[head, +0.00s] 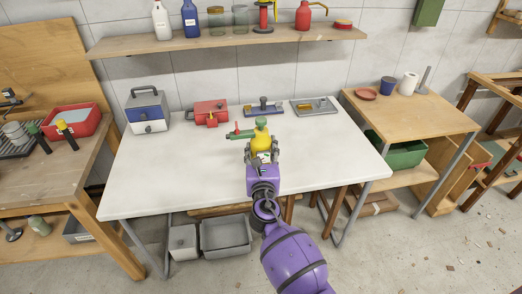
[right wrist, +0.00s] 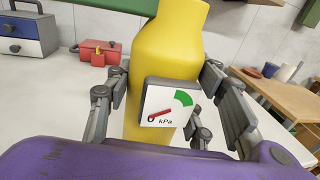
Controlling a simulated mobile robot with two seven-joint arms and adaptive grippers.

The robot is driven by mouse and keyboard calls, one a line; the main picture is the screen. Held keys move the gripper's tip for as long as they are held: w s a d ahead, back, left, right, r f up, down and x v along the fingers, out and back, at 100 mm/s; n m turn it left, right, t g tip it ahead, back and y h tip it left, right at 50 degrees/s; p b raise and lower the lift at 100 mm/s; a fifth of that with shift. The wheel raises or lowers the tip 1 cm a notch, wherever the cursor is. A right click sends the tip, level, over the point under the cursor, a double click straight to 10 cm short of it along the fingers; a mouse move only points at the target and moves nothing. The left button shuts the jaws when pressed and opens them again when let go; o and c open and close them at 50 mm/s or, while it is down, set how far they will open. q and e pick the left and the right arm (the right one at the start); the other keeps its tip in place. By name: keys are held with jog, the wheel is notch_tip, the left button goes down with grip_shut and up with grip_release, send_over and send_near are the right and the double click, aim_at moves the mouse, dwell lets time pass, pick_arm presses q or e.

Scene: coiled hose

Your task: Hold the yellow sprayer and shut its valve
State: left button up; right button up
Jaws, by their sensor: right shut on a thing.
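The yellow sprayer (head: 261,141) stands upright over the white table, with a green top (head: 261,122). A green side pipe (head: 241,134) points left from it, with a small red lever (head: 237,126) on it that appears to stick up. Whether the valve is open or shut is too small to tell. My right gripper (head: 262,157) is shut on the sprayer's body. In the right wrist view its fingers flank the yellow body (right wrist: 170,55), and a gauge (right wrist: 167,103) marked kPa faces me, with a red needle and a green zone. The sprayer's top is out of that view. My left gripper is not in view.
The white table (head: 180,185) is clear in front and to the left. A shelf (head: 225,40) runs above.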

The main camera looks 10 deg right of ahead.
jog(key=shift+w+f+b, duration=0.6)
jog(key=shift+w+f, duration=0.2)
jog(key=shift+w+f+b, duration=0.55)
jog(key=shift+w+f, duration=0.05)
jog(key=shift+w, duration=0.15)
pick_arm(q)
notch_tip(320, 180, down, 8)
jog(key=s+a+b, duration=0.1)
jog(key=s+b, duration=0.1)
jog(key=b, duration=0.3)
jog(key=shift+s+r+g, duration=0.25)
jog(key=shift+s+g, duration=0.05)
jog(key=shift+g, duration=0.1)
pick_arm(e)
jog(key=w+f, duration=0.4)
jog(key=w, duration=0.2)
jog(key=shift+d+f, duration=0.15)
jog(key=shift+f, duration=0.25)
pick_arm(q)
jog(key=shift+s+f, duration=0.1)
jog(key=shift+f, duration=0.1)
pick_arm(e)
jog(key=shift+w+f, duration=0.1)
jog(key=shift+f, duration=0.15)
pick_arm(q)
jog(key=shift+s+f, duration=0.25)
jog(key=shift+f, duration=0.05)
pick_arm(e)
jog(key=shift+f, duration=0.1)
